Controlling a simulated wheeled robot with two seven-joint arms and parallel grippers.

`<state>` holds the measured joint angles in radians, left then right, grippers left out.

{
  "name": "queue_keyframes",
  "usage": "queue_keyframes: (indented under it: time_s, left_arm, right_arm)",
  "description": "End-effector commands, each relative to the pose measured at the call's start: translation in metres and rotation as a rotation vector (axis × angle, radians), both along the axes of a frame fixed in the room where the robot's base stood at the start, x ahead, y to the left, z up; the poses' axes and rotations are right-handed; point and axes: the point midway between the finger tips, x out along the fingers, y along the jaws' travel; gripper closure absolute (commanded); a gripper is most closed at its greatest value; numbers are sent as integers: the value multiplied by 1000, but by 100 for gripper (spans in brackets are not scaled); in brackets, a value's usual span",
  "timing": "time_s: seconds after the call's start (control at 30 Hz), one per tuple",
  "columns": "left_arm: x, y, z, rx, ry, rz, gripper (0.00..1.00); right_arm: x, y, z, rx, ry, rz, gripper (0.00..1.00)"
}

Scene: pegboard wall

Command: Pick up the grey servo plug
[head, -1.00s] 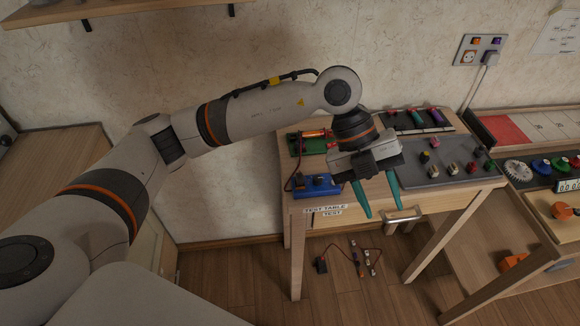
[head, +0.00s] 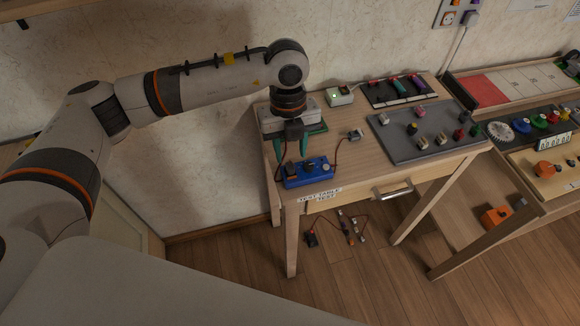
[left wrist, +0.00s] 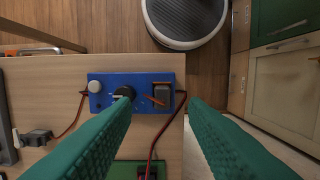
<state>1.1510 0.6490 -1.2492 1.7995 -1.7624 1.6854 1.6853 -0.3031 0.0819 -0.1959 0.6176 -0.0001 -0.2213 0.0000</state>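A grey plug (head: 356,134) with a dark red lead lies on the wooden table top, right of the blue servo box (head: 307,173). It also shows at the lower left of the left wrist view (left wrist: 37,137), off to the side of the fingers. I take it for the servo plug. My left gripper (head: 291,153) points down over the table's left end, beside and above the blue box. Its teal fingers are spread wide in the left wrist view (left wrist: 157,108), with nothing held between them. My right gripper is in neither view.
A grey board (head: 400,150) with several coloured plugs covers the table's right side. A pale box with a green light (head: 340,96) and a dark tool tray (head: 385,94) stand at the back. A green board (left wrist: 140,168) lies under the fingers. Loose leads lie on the floor.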

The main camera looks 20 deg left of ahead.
Motion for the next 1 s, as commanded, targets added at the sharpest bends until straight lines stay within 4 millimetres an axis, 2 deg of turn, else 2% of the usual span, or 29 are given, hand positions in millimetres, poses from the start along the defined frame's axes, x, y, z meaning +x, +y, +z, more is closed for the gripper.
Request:
queue_keyframes:
  time_s: [0.1,0.23,0.53,0.77,0.8,1.0]
  left_arm:
    - [-4,2,-18,3,5,1,60]
    - [-4,0,-34,1,3,0,60]
    - [-5,-1,-39,-1,1,0,60]
    - [-4,-1,-39,-1,1,0,98]
    - [-5,-1,-39,-1,1,0,100]
    - [-4,-1,-39,-1,1,0,100]
  right_arm:
    - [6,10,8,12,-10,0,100]
    - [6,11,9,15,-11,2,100]
    - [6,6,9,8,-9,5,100]
    - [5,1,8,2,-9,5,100]
    - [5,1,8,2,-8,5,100]
    - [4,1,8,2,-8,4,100]
